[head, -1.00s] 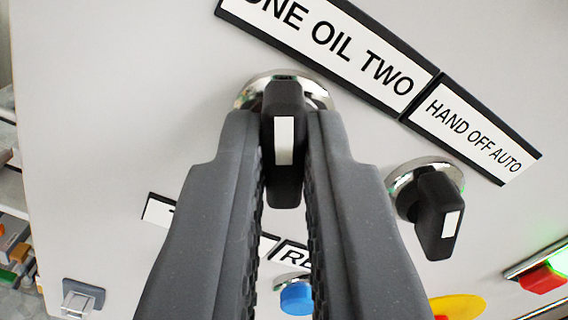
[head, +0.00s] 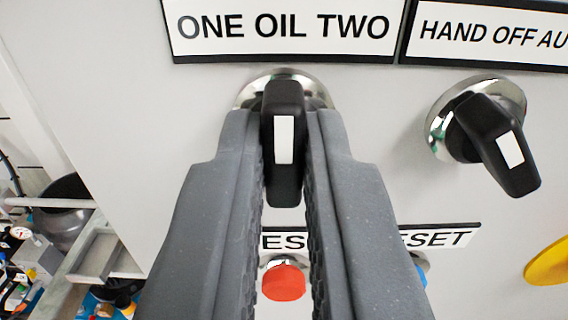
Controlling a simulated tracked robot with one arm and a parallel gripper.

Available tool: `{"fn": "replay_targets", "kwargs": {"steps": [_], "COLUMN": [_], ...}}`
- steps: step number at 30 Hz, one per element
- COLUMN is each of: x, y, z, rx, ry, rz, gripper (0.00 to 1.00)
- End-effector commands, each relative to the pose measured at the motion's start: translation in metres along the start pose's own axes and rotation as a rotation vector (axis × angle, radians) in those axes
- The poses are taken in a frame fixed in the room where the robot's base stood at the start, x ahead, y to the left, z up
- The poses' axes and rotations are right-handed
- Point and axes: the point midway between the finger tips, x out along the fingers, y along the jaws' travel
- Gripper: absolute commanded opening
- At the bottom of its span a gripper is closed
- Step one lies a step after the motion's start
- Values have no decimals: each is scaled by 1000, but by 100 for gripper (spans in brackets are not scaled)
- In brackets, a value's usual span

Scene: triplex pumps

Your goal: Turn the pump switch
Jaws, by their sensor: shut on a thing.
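The pump switch (head: 284,110) is a black knob with a white mark, set in a chrome ring under the label "ONE OIL TWO" (head: 284,30). My gripper (head: 284,150) is shut on the knob, one grey finger on each side. The knob runs straight down between the fingers in the picture. The fingers hide parts of the chrome ring and of the panel below.
A second black knob (head: 497,140) in a chrome ring is at the right under the label "HAND OFF AU" (head: 490,35), tilted down to the right. A red button (head: 284,282) shows between the fingers. A yellow part (head: 549,262) is at lower right. Cluttered shelves are beyond the panel's left edge.

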Motion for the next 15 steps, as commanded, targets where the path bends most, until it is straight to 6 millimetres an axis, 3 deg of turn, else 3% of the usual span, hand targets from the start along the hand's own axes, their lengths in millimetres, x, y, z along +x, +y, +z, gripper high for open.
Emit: {"fn": "replay_targets", "kwargs": {"steps": [9,12,15], "x": [0,0,0], "y": [0,0,0], "z": [2,2,1], "rx": [1,1,1], "ry": [-4,-3,-2], "rz": [-1,0,0], "gripper": [0,32,32]}}
